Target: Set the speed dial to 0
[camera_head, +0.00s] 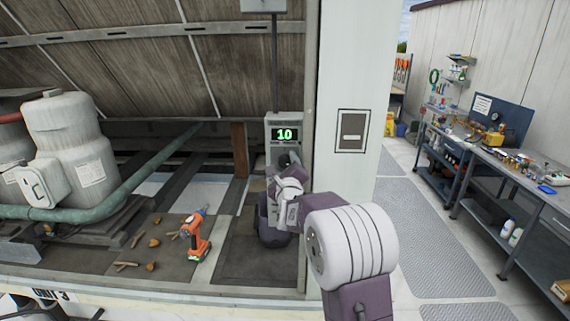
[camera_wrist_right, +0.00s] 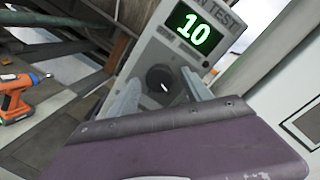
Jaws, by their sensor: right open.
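The speed dial (camera_wrist_right: 160,79) is a dark round knob with a small white mark, on the front of a grey control box (camera_head: 270,130). The box's display (camera_head: 285,135) shows a green 10; the display also shows in the right wrist view (camera_wrist_right: 195,27). My right gripper (camera_wrist_right: 163,90) is open, with one finger on each side of the dial in the right wrist view. I cannot tell whether the fingers touch it. In the head view my right gripper (camera_head: 284,170) covers most of the dial. My left gripper is not in view.
An orange drill (camera_head: 196,238) stands on the deck left of the box, with small brown debris (camera_head: 153,242) near it. A white post (camera_head: 338,75) rises right of the box. A workbench (camera_head: 500,165) stands far right.

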